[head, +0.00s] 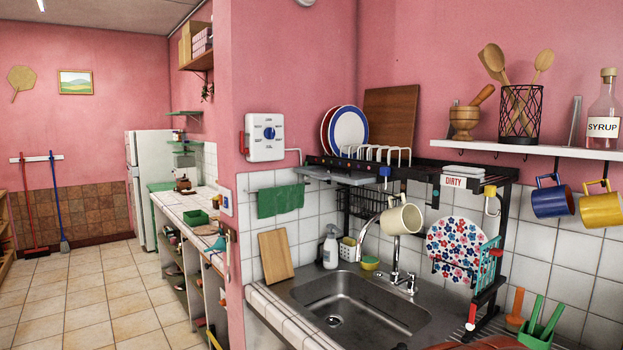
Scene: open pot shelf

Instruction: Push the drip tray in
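The drip tray (338,174) appears to be the thin, flat grey tray under the top shelf of the black over-sink rack (430,166). It sticks out past the rack's front edge on the left side, above the sink. Its back part is hidden under the shelf, so I cannot tell how far in it reaches. My gripper is not in view.
A cream mug (402,219) hangs below the rack near the tap (396,278). Plates (348,129) and a brown board (389,118) stand on top. The steel sink (362,304) is empty. A green cloth (281,200) hangs on the wall at left.

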